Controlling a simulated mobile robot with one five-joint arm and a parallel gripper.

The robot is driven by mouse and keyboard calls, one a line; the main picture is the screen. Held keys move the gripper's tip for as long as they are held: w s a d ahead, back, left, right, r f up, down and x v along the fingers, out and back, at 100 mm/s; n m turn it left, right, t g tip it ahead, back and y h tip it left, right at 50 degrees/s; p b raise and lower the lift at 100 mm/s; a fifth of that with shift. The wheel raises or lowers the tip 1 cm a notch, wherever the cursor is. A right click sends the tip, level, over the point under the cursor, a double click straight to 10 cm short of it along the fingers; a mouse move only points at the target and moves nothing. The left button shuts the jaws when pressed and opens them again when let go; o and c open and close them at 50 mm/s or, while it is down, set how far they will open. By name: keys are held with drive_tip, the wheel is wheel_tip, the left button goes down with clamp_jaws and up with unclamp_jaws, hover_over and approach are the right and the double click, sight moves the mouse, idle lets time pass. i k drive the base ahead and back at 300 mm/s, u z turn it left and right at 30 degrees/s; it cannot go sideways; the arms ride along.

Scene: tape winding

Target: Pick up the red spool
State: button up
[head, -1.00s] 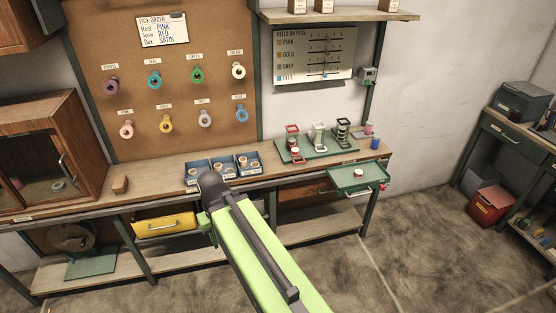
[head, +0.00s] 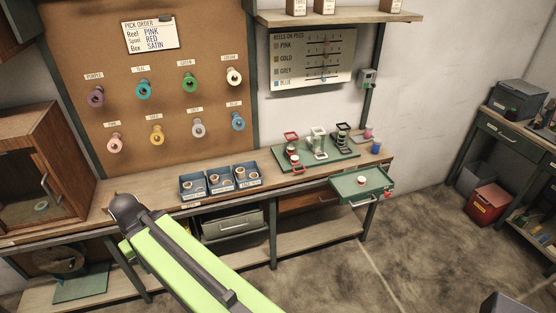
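A red-framed stand (head: 292,140) on the green board also bears a small red and white piece (head: 295,159). I cannot tell for certain which of these is the red spool. My green arm crosses the lower left, and my gripper is not visible.
Blue bins (head: 220,185) with several spools stand mid-bench. A green board (head: 340,156) holds more stands, with pink (head: 368,134) and blue (head: 375,147) pieces beside it. Reels hang on the pegboard (head: 190,40). Floor (head: 430,240) right of the bench is clear.

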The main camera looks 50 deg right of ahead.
sight(294, 159)
drive_tip(key=u, duration=0.1)
drive_tip(key=i, duration=1.05)
drive_tip(key=z, duration=0.5)
drive_tip(key=k, duration=0.85)
drive_tip(key=z, duration=0.2)
drive_tip(key=i, duration=0.9)
drive_tip(key=u, duration=0.1)
